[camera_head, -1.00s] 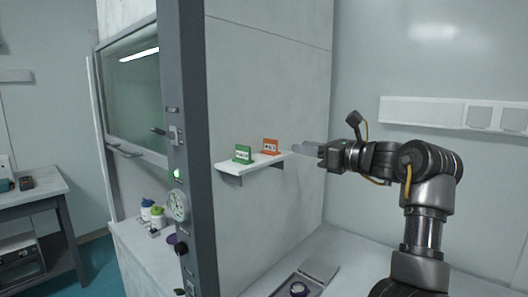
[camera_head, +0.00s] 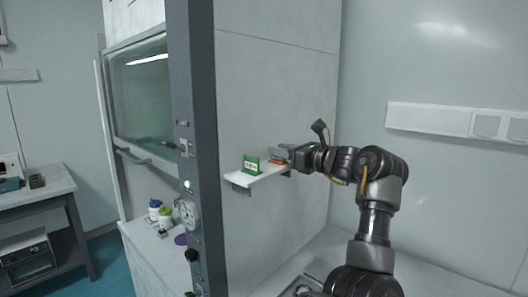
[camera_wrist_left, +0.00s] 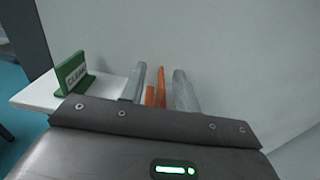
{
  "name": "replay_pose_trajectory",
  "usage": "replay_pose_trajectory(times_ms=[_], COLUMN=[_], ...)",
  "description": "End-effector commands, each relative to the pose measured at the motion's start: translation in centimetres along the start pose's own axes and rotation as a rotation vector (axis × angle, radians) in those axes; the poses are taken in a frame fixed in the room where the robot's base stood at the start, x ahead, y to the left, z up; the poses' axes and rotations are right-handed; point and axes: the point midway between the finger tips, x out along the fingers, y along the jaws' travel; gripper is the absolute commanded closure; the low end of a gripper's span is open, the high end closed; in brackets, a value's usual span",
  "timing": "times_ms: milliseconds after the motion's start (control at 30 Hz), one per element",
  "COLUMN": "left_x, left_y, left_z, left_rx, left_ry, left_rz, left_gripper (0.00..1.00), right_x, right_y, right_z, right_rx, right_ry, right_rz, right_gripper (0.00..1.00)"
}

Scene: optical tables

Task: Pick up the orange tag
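The orange tag (camera_head: 276,161) stands on a small white wall shelf (camera_head: 246,178); in the head view my gripper partly hides it. My left gripper (camera_head: 279,152) is at the shelf's right end, over the tag. In the left wrist view the orange tag (camera_wrist_left: 160,87) shows edge-on between the two grey fingers of my left gripper (camera_wrist_left: 158,82). The fingers are apart, with a visible gap on the right finger's side; contact on the left is unclear. My right gripper is not in view.
A green tag (camera_head: 251,165) stands on the shelf left of the orange one; it also shows in the left wrist view (camera_wrist_left: 74,73). The wall is close behind the shelf. A grey fume-hood post (camera_head: 190,120) stands to the left, and bottles (camera_head: 165,214) are lower down.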

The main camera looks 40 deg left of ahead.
Motion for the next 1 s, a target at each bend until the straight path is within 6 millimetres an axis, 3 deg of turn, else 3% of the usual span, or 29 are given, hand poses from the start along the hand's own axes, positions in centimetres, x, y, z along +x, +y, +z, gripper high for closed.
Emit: replay_pose_trajectory(times_ms=[300, 533, 1000], left_x=[0.32, 0.44, 0.34], left_y=[-0.68, -0.58, -0.65], left_z=[-0.11, -0.1, 0.18], left_rx=[0.001, 0.001, 0.0], left_ry=[0.0, 0.0, 0.001], left_rz=[-0.016, -0.014, -0.015], left_gripper=[0.69, 0.99, 1.0], right_x=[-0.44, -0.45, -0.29], right_y=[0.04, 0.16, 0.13], right_z=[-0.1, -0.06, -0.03], right_rx=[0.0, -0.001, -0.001], right_ry=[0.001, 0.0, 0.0], right_rz=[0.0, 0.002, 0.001], right_gripper=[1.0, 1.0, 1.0])
